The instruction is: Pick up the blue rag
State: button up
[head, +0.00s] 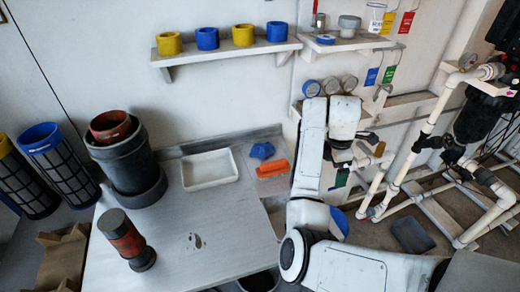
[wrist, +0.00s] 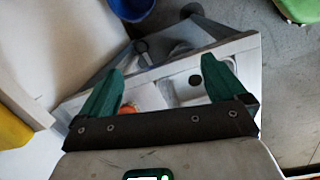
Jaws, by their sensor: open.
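The blue rag (head: 262,150) lies crumpled at the back of the grey worktable (head: 222,237) in the head view. It is just behind an orange block-like item (head: 272,169) and right of a white tray (head: 209,185). In the wrist view my gripper (wrist: 163,88) has its two green fingers spread wide with nothing between them. In the head view my arm stands to the right of the rag, apart from it. I cannot make out the rag in the wrist view; a small orange thing (wrist: 128,108) shows beside the left finger.
A dark pot (head: 130,168) and a red-and-black cylinder (head: 126,240) stand on the table's left side. Above, a shelf (head: 225,51) holds yellow and blue rings. White pipe framing (head: 405,170) fills the right. The table's front middle is mostly clear.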

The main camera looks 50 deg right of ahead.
aim_at(259, 151)
jog(key=i, duration=0.95)
